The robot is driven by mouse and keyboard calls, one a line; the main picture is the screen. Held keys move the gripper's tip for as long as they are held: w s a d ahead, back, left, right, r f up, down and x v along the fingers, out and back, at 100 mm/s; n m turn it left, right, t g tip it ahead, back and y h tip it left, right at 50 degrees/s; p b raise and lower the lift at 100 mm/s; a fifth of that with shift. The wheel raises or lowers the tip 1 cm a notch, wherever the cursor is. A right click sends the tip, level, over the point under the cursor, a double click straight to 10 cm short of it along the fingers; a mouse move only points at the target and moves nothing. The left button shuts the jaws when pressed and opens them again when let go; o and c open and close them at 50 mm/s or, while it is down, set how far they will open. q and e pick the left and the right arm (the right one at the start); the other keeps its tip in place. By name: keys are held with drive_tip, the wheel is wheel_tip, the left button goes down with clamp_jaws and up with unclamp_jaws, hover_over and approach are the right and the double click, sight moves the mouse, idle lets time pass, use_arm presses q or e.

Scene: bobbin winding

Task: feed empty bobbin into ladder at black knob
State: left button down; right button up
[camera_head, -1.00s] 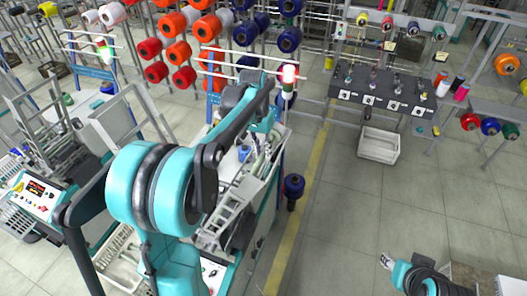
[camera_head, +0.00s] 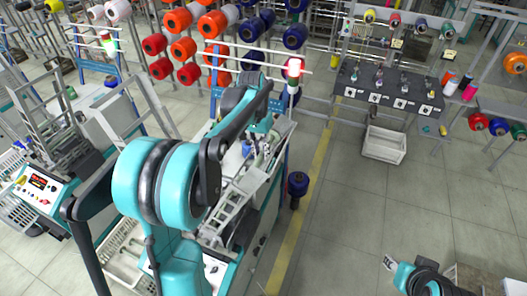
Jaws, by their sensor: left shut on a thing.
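My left arm comes in from the left and reaches over the middle winding machine. My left gripper (camera_head: 262,148) is small and partly hidden at the machine's upper part. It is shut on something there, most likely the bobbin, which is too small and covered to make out. The machine's slanted metal ladder (camera_head: 230,207) lies just below and left of it, partly behind my arm. I cannot make out the black knob. My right gripper (camera_head: 389,263) is low at the right, over the floor and away from the machine; its fingers are too small to judge.
A second machine with a lit panel (camera_head: 40,184) stands at the left.

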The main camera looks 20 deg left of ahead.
use_arm(q)
drive_tip(key=shift+a+f+b, duration=0.35)
drive_tip(key=shift+f+b, duration=0.05)
drive_tip(key=shift+f, duration=0.4)
drive_tip(key=f+b, duration=0.1)
drive_tip(key=a+f+b, duration=0.1)
drive_tip(key=f+b, duration=0.1)
drive_tip(key=f, duration=0.1)
drive_tip(key=shift+a, duration=0.4)
drive_tip(key=shift+s, duration=0.1)
drive_tip(key=c, duration=1)
unclamp_jaws()
drive_tip(key=shift+c, duration=0.2)
drive_tip(key=shift+r, duration=0.1)
